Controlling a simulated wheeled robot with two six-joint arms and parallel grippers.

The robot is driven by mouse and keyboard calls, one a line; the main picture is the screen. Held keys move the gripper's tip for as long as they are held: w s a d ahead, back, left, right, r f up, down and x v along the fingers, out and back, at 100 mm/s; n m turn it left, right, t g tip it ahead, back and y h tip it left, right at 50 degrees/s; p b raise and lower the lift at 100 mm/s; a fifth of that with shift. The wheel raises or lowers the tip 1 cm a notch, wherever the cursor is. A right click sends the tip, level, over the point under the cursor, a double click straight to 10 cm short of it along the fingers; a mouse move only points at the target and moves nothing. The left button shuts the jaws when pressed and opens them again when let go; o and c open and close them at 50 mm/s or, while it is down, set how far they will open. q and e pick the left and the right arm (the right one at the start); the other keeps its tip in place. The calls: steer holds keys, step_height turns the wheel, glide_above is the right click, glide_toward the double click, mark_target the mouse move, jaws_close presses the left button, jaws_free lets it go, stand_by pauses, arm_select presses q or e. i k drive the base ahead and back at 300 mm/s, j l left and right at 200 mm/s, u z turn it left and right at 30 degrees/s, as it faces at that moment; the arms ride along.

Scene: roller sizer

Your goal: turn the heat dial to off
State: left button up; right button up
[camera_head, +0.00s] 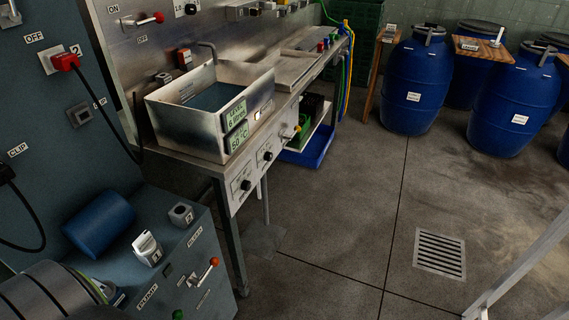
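Several small black dials sit along the front panel of the steel counter, below a steel water bath (181,127). A near dial (246,185) is at the left end and another dial (268,156) is further along. Their labels are too small to read, so I cannot tell which is the heat dial or where its pointer stands. The bath carries green displays; the lower display (237,139) seems to read 60 °C. Neither of my grippers is in view.
A blue-grey machine with a red-knobbed lever (213,262) stands at the lower left. Blue barrels (417,85) stand at the back right. A blue tray (308,146) is under the counter. The floor around the drain grate (439,253) is clear.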

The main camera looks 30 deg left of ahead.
mark_target(247, 185)
steer(key=i+u, duration=0.2)
steer(key=i, duration=0.2)
steer(key=i+l+u, duration=0.2)
steer(key=i, duration=0.25)
steer(key=i+l+u, duration=0.2)
steer(key=i, duration=0.2)
steer(key=i+l+u, duration=0.2)
steer(key=i, duration=0.2)
